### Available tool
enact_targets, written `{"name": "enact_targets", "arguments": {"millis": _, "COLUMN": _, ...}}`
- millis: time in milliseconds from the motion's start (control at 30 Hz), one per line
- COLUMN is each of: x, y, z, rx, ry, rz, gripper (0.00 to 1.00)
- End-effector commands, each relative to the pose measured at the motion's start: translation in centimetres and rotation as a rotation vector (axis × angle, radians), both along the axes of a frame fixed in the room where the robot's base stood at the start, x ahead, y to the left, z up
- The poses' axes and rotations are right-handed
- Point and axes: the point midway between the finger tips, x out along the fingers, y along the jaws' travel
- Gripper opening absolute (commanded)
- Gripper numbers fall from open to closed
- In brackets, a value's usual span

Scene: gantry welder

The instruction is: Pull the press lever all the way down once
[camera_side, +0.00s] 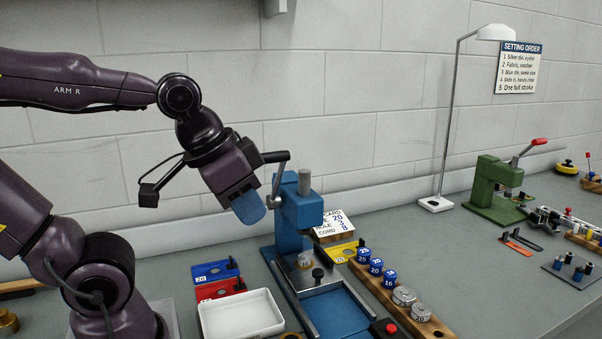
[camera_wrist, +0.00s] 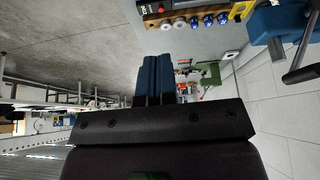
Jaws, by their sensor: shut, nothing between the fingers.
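The blue press (camera_side: 298,212) stands on the bench in the middle of the side view, and part of it shows at the upper right of the wrist view (camera_wrist: 268,24). Its lever (camera_side: 281,176) is raised, with a black handle (camera_side: 275,157) at the top. The handle also shows at the right edge of the wrist view (camera_wrist: 301,74). My gripper (camera_side: 250,212) is left of the press, its blue fingers shut and empty, pointing down, lower than the handle. In the side view the handle's end meets my gripper's body; I cannot tell whether they touch. In the wrist view the fingers (camera_wrist: 156,72) lie left of the handle.
A white tray (camera_side: 209,318) and blue (camera_side: 212,270) and red (camera_side: 218,289) holders sit left of the press. A wooden rack (camera_side: 430,333) with blue and silver dies is to its right. A green press (camera_side: 492,183) and a lamp (camera_side: 436,204) stand farther right.

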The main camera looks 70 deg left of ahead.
Motion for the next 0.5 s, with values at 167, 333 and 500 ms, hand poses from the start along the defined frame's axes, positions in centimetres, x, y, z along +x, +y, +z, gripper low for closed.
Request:
{"name": "enact_targets", "arguments": {"millis": 167, "x": 3.1, "y": 3.0, "z": 1.0, "rx": -0.019, "ry": 0.054, "rz": 0.116, "gripper": 0.0}}
{"name": "enact_targets", "arguments": {"millis": 333, "x": 7.3, "y": 8.2, "z": 3.9, "rx": -0.057, "ry": 0.109, "rz": 0.336, "gripper": 0.0}}
{"name": "enact_targets", "arguments": {"millis": 500, "x": 10.2, "y": 14.0, "z": 6.5, "rx": -0.098, "ry": 0.158, "rz": 0.594, "gripper": 0.0}}
